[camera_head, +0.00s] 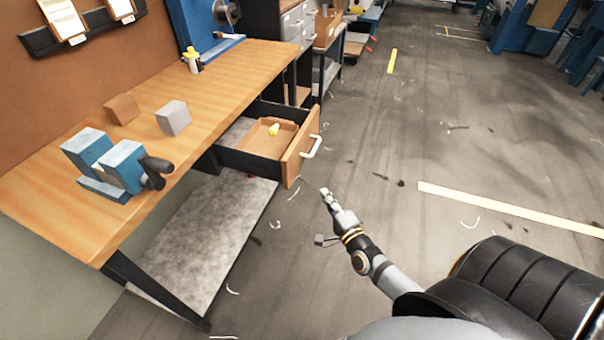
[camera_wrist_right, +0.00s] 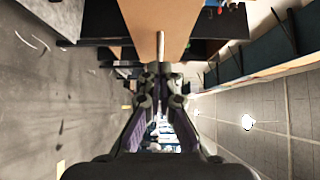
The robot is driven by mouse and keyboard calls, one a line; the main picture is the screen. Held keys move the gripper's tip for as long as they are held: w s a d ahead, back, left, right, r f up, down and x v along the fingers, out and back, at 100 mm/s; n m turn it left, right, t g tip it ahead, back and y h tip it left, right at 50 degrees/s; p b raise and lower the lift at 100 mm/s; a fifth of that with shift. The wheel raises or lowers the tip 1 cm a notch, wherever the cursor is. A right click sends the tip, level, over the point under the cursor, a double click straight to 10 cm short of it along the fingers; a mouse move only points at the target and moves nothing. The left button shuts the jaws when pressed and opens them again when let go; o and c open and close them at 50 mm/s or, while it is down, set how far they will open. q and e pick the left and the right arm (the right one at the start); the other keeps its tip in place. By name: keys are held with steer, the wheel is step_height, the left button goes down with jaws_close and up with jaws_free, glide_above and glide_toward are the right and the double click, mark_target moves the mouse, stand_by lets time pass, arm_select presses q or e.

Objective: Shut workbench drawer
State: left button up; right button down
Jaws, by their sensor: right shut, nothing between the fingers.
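The workbench drawer (camera_head: 268,140) is pulled out from under the wooden benchtop. Its wooden front (camera_head: 297,152) faces right and carries a pale bar handle (camera_head: 311,146). A small yellow item (camera_head: 273,129) lies inside the drawer. My right gripper (camera_head: 325,193) is shut and empty, a short way in front of the drawer front, apart from it in the head view. In the right wrist view the drawer front (camera_wrist_right: 152,20) and its handle (camera_wrist_right: 160,46) show just beyond the fingertips (camera_wrist_right: 160,68). Whether they touch is hard to tell there. My left gripper is not in view.
The workbench (camera_head: 219,85) holds a blue vise (camera_head: 120,165), a grey block (camera_head: 173,117), a brown block (camera_head: 122,109) and a yellow bottle (camera_head: 192,62). A lower shelf (camera_head: 200,235) lies beneath. The floor (camera_head: 450,130) to the right is mostly clear, with scattered shavings.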

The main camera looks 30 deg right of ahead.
steer(key=b, duration=0.1)
glide_toward(295, 164)
steer(key=w+d, duration=0.3)
steer(key=shift+w+a+r, duration=0.1)
steer(key=shift+w+a, duration=0.85)
steer(key=shift+w, duration=0.3)
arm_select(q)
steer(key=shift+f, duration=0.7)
arm_select(e)
steer(key=shift+w+a, duration=0.2)
